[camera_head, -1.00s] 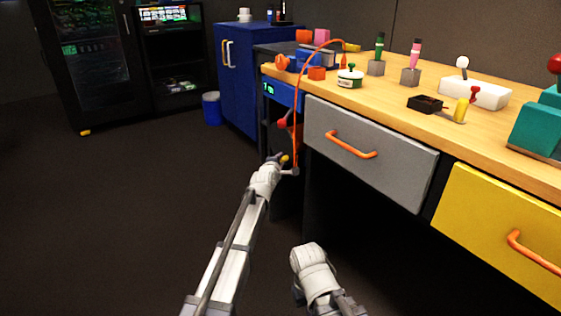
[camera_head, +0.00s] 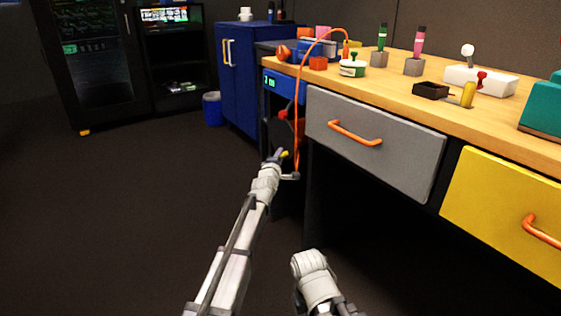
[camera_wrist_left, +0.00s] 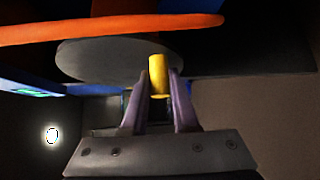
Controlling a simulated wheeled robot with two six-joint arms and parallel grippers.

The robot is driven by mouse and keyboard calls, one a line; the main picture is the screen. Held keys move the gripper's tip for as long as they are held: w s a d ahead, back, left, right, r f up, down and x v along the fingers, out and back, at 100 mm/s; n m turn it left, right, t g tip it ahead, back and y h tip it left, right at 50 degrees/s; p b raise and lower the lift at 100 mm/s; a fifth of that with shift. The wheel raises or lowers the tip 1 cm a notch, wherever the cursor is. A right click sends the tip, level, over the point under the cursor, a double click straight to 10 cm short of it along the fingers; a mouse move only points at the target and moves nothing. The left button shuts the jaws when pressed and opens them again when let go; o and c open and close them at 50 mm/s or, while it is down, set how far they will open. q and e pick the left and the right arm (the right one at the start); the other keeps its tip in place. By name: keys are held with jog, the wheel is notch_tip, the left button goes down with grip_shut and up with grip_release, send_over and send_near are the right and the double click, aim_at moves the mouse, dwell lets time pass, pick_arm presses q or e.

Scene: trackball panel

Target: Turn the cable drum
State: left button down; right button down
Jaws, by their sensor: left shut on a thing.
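The cable drum shows in the left wrist view as a grey disc (camera_wrist_left: 105,62) with a short yellow crank knob (camera_wrist_left: 158,74). My left gripper (camera_wrist_left: 158,92) is shut on the yellow knob, one finger on each side of it. In the head view my left gripper (camera_head: 280,155) is low beside the open bay at the left end of the workbench, with the yellow knob (camera_head: 285,154) at its tip. An orange cable (camera_head: 298,100) arches from the bench top down past the gripper. Most of the drum is hidden in the head view. My right arm is low in the middle; its fingers are not visible.
The workbench (camera_head: 452,110) has a grey drawer (camera_head: 375,165) and a yellow drawer (camera_head: 490,190) to the right of my left gripper. A blue cabinet (camera_head: 248,75) and a blue bin (camera_head: 212,108) stand behind. The dark floor to the left is clear.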

pick_arm(q)
jog(key=c, duration=0.7)
grip_release()
jog(key=shift+s+a+r+p, duration=0.1)
jog(key=shift+s+a, duration=0.1)
jog(key=shift+s, duration=1.1)
jog(key=shift+s+a+r+p, duration=0.1)
jog(key=shift+s+a, duration=0.15)
jog(key=shift+s, duration=1)
jog(key=shift+s+a+r+p, duration=0.1)
jog(key=shift+s+a, duration=0.1)
jog(key=shift+s, duration=1.1)
